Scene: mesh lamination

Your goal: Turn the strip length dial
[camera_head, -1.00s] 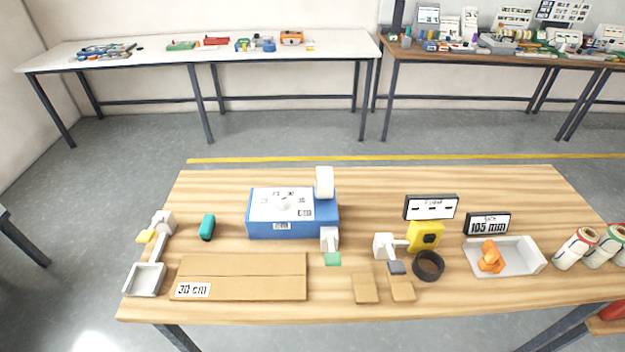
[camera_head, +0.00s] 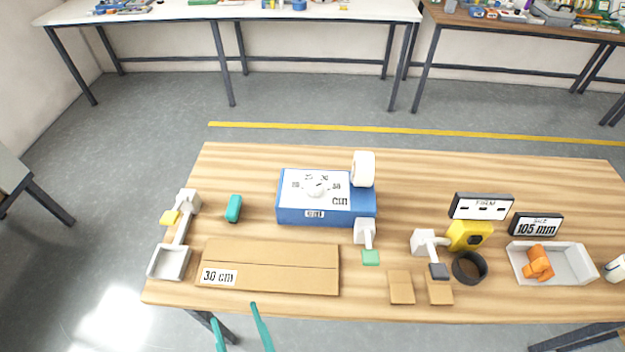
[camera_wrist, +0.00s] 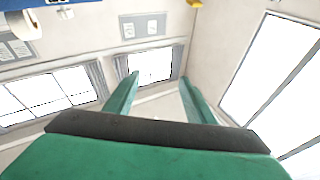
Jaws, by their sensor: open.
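The strip length dial (camera_head: 317,188) is a round white knob on the white top panel of a blue box (camera_head: 325,217). Marks stand around the knob and "cm" is printed at the panel's right. A white roll (camera_head: 363,169) stands at the box's back right. My gripper (camera_head: 237,328) shows at the bottom of the head view, in front of the table's near edge and well short of the dial. Its two teal fingers are apart with nothing between them. In the wrist view the fingers (camera_wrist: 158,95) are spread, facing walls and windows; the dial is not there.
A cardboard piece (camera_head: 300,268) marked 30 cm lies in front of the box. A teal object (camera_head: 233,208) and a lever with a tray (camera_head: 169,262) are at left. A yellow device (camera_head: 469,236), black ring (camera_head: 469,268) and white bin (camera_head: 575,264) are at right.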

